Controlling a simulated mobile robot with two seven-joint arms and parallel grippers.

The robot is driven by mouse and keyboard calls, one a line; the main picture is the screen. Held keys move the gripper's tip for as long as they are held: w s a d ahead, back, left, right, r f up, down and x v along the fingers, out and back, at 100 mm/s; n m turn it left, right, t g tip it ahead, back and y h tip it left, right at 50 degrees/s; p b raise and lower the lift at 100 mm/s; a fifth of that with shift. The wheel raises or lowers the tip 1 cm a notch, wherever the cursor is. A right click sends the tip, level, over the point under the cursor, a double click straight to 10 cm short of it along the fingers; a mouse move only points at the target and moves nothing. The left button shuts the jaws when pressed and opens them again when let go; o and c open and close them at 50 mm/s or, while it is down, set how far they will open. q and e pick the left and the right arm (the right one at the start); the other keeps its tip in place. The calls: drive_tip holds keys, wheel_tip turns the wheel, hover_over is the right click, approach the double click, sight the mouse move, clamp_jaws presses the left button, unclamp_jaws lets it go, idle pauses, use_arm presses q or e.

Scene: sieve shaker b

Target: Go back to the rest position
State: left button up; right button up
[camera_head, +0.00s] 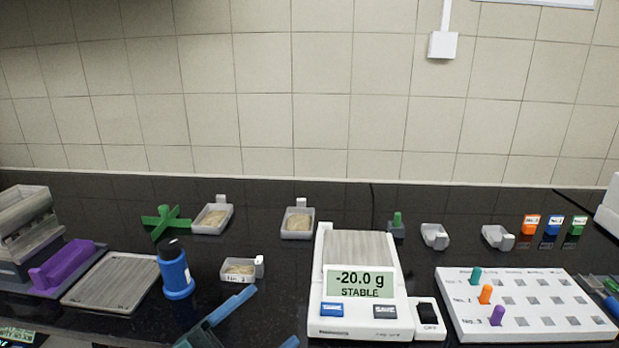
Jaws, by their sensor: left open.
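My left gripper (271,316) shows at the bottom edge, left of centre, with its blue fingers apart and nothing between them. One finger reaches up in front of the small tray marked No. 3 (238,270); the other is mostly cut off by the frame's bottom edge. The gripper is left of the white balance (365,312), which reads -20.0 g STABLE. My right gripper is not seen.
A blue bottle (176,272) stands close behind my left gripper, near a grey plate (112,278) and a purple block (62,265). Trays with grainy material (297,224) stand farther back. A white peg board (525,306) lies at right.

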use_arm(q)
drive_tip(key=a+f+n+t+y, duration=0.2)
drive_tip(key=a+f+n+y, duration=0.1)
drive_tip(key=f+n+y, duration=0.25)
drive_tip(key=a+f+n+t+y, duration=0.2)
drive_tip(key=a+f+n+y, duration=0.1)
drive_tip(key=f+n+y, duration=0.3)
drive_tip(key=s+f+n+g+y, duration=0.1)
drive_tip(key=s+f+n+g, duration=0.2)
drive_tip(key=s+f, duration=0.2)
drive_tip(key=s+a+f+n+g+y, duration=0.1)
drive_tip(key=s+f, duration=0.4)
drive_tip(key=f, duration=0.6)
drive_tip(key=n+g+y, duration=0.1)
drive_tip(key=n+g, duration=0.1)
drive_tip(key=shift+s+a+g, duration=0.25)
drive_tip(key=shift+s+g, duration=0.05)
